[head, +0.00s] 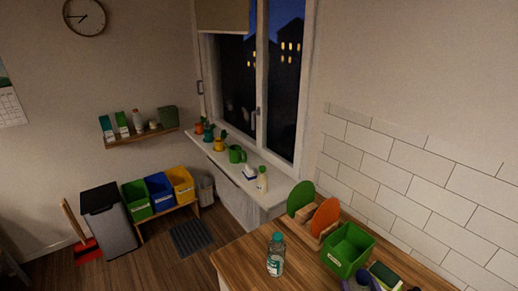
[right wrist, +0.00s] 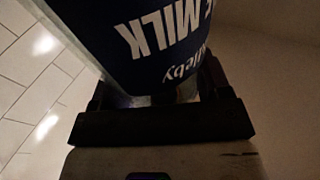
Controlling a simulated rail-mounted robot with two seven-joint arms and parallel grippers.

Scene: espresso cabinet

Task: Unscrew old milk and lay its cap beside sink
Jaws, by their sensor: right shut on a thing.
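In the right wrist view, my right gripper (right wrist: 165,98) is shut on a milk container (right wrist: 150,45) with a dark blue label. White letters reading "MILK" appear upside down on it. The container fills the space between the dark fingers, and its cap and the rest of it are out of that frame. In the head view I cannot clearly make out the held container. No sink shows in either view. My left gripper is not in view.
The wooden counter (head: 235,252) holds a clear bottle with a teal cap (head: 275,258), a rack with green and orange boards (head: 322,217), a green bin (head: 348,250) and a dark green and yellow item (head: 386,274). Bare counter lies left of the bottle.

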